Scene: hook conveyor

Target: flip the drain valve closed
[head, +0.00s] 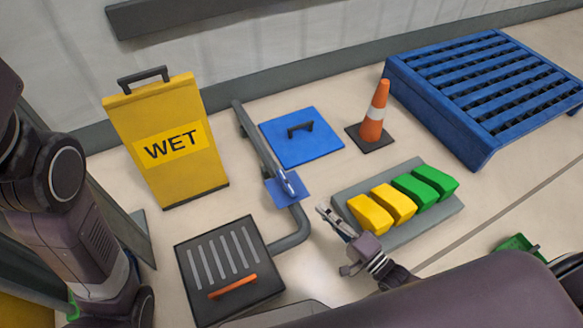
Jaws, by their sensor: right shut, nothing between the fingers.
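The drain valve, on a small blue plate (298,194), sits on a grey pipe (257,145) in the middle of the head view. Its short blue and metallic lever (286,183) lies roughly along the pipe; its exact angle is hard to tell. The pipe bends down beside a dark drain box (187,262) with a slotted grate. My right gripper (327,213) is shut and empty, right of and below the valve, apart from it. My left arm comes in at the left, and its gripper is out of view.
Yellow and green blocks (393,205) sit on a grey base (450,209) right of my right gripper. A yellow WET sign (175,174), a blue hatch (318,150), an orange cone (376,107) and a blue pallet (433,104) stand behind.

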